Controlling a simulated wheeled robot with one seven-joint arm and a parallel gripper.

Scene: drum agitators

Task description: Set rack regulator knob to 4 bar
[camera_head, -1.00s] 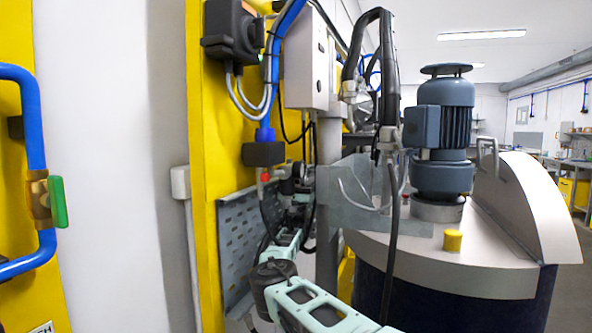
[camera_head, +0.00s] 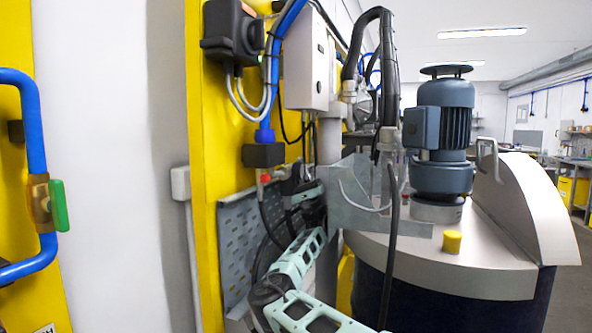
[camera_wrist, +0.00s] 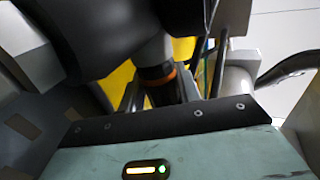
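My mint-green arm reaches up from the lower middle in the head view, and my gripper (camera_head: 298,184) is among dark fittings beside the yellow post, below the blue pipe's dark block. The rack regulator and its knob cannot be made out clearly there; my gripper and arm cover that spot. In the wrist view, a dark cylindrical part with an orange ring (camera_wrist: 158,80) sits just beyond my gripper's mint-green body, close to the finger area. It may be the regulator knob, but I cannot tell. No dial reading is legible.
A grey perforated panel (camera_head: 237,245) stands left of my arm on the yellow post (camera_head: 205,150). A grey metal bracket (camera_head: 355,205) and hanging black hoses stand close on the right. The drum with its motor (camera_head: 443,130) is further right.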

